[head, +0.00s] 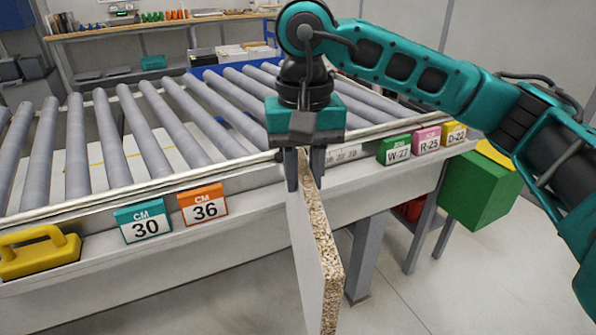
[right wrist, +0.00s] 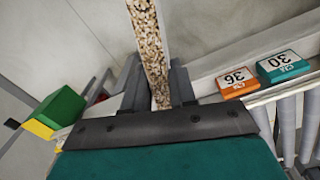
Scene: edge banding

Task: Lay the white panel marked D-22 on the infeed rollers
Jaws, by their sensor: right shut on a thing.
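A white panel (head: 305,245) with a bare speckled chipboard edge hangs upright from my right gripper (head: 305,172). The gripper points down and is shut on the panel's top edge, just in front of the roller table's front rail. In the right wrist view the chipboard edge (right wrist: 150,50) runs between the two fingers (right wrist: 153,88). No D-22 mark shows on the visible panel face. The infeed rollers (head: 130,130) lie behind and to the left of the panel, with grey cylinders side by side. My left gripper is out of view.
On the front rail are tags CM 30 (head: 143,224), CM 36 (head: 203,204), W-27 (head: 395,150), R-25 (head: 427,141) and D-22 (head: 454,134). A yellow handled block (head: 38,252) is at the left. A green box (head: 482,192) stands right. A workbench (head: 165,28) is behind.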

